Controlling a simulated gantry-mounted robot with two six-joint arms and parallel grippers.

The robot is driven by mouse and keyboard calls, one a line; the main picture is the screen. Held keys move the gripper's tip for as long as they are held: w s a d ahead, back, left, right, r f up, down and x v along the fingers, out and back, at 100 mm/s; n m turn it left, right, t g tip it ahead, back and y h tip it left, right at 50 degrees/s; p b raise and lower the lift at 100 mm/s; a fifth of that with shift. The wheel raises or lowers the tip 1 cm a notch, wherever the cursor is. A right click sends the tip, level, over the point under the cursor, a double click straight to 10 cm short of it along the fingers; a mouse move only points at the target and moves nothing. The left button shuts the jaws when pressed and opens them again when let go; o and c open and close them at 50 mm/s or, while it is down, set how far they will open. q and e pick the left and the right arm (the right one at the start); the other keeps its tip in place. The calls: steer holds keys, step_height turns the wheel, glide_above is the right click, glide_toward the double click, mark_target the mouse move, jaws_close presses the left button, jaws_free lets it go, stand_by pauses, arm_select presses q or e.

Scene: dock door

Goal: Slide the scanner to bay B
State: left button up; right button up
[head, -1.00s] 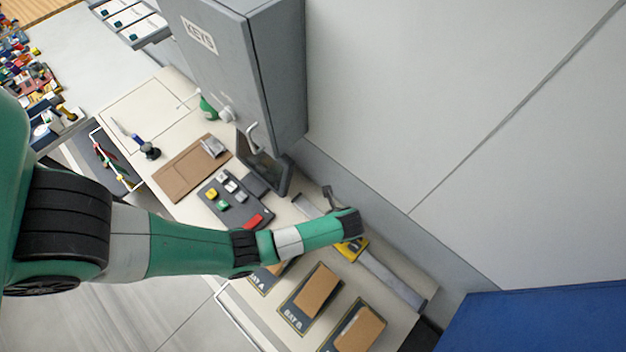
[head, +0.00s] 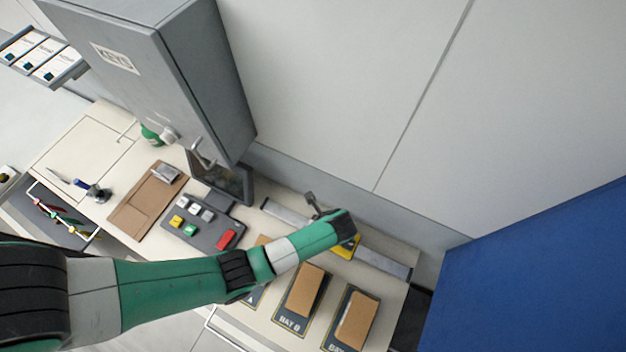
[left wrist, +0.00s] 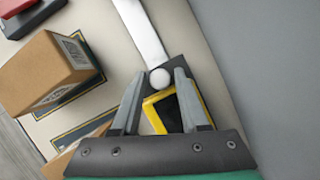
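The yellow scanner (head: 344,248) sits on a grey rail (head: 382,262) along the back of the counter, roughly level with bay B. In the left wrist view the scanner (left wrist: 160,112) shows a dark face and a pale round knob (left wrist: 160,78). In the head view the left gripper (head: 343,226) hides part of the scanner. The bay B board (head: 291,321) carries a cardboard box (head: 305,290). My right gripper is not in view.
Another bay board with a box (head: 357,320) lies to the right; bay A is partly hidden by my arm. A button panel (head: 207,222), a dark monitor (head: 225,178) and a grey KEYS cabinet (head: 150,75) stand left of the rail. A blue surface (head: 530,275) fills the right.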

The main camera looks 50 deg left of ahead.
arm_select(q)
steer(key=p+v, duration=0.3)
steer(key=v, duration=0.8)
steer(key=shift+r, duration=0.3)
steer(key=shift+s, duration=0.1)
